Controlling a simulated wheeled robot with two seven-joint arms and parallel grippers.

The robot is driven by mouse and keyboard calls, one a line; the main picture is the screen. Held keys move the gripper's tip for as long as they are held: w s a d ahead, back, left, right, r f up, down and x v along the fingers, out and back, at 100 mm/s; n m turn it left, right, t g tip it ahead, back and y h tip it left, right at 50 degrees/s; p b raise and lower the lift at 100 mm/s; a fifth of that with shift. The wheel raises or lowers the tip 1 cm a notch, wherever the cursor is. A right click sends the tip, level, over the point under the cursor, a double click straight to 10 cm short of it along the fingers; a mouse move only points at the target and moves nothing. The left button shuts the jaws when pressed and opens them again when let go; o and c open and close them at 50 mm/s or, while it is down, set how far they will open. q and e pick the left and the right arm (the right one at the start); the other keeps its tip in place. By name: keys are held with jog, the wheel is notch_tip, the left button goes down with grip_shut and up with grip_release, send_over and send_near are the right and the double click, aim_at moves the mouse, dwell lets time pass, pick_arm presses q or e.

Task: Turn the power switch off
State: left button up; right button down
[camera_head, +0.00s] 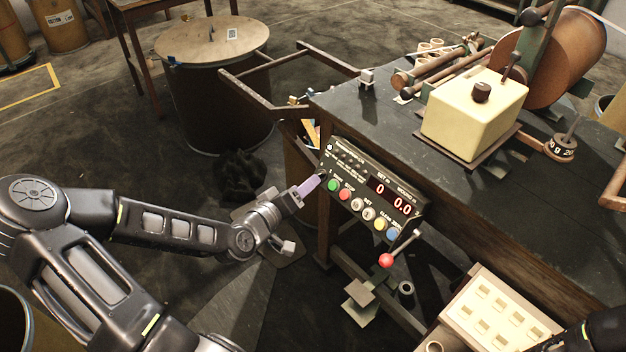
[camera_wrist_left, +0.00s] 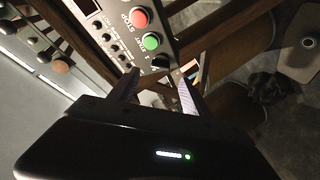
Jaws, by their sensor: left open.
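The control panel (camera_head: 372,197) is on the front of the workbench, with lit red digits reading 0 and 0.0. In the left wrist view, the power switch (camera_wrist_left: 160,62) is a small black knob at the panel's corner, beside the green start button (camera_wrist_left: 151,41) and red stop button (camera_wrist_left: 137,18). My left gripper (camera_head: 312,184) is at the panel's left end; in the left wrist view its open fingers (camera_wrist_left: 157,88) stand on either side of the knob's line. I cannot tell whether they touch it. In the head view the gripper largely hides the switch.
A red-tipped lever (camera_head: 386,260) sticks out below the panel. The workbench (camera_head: 390,130) carries a cream box (camera_head: 475,115) and rollers. A wooden-topped drum (camera_head: 212,42) stands behind left. A wooden frame (camera_head: 262,75) is close to the bench's left end.

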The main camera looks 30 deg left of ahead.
pick_arm(q)
jog(key=b+x, duration=0.1)
jog(key=x, duration=0.5)
jog(key=shift+s, duration=0.1)
jog(key=shift+c, duration=0.4)
grip_shut()
